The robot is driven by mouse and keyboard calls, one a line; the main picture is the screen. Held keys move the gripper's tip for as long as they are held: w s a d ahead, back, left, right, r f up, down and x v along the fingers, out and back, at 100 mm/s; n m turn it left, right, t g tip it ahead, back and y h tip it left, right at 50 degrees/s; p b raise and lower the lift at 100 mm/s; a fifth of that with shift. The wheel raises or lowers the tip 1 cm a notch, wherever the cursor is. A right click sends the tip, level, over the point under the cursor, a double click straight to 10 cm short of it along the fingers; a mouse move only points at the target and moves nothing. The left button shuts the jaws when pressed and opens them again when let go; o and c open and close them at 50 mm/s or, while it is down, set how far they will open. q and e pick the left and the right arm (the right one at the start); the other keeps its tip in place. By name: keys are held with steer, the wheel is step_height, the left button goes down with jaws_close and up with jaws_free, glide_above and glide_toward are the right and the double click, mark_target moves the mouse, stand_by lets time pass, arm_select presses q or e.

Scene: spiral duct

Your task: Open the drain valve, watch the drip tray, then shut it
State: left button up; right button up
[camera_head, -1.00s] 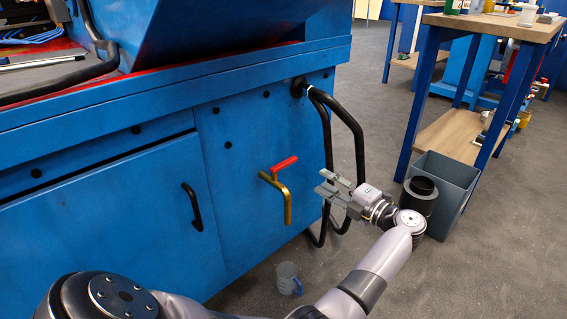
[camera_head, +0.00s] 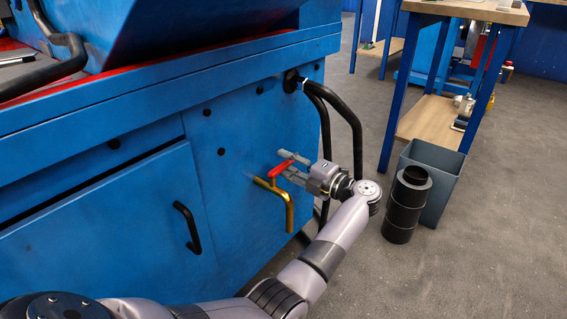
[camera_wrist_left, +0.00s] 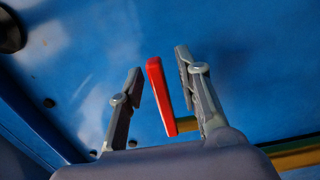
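The drain valve is a brass spout (camera_head: 289,209) on the blue cabinet front, with a red lever handle (camera_head: 280,169) on top. My left gripper (camera_head: 285,163) is at the handle, fingers apart. In the left wrist view the red handle (camera_wrist_left: 160,98) stands between the two open fingers of the left gripper (camera_wrist_left: 158,63), nearer the right-hand finger. There is a gap to the left-hand finger; I cannot tell if the right-hand one touches. No drip tray shows; the floor below the spout is partly hidden by my arm. My right gripper is out of view.
The blue cabinet has a door with a black handle (camera_head: 188,227) left of the valve. A bent black pipe (camera_head: 354,130) runs down right of it. A black cylinder (camera_head: 406,205) and a grey bin (camera_head: 439,185) stand on the floor before a workbench (camera_head: 463,10). Open floor lies at lower right.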

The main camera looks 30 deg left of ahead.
arm_select(q)
steer(key=shift+c, duration=0.6)
jaws_close()
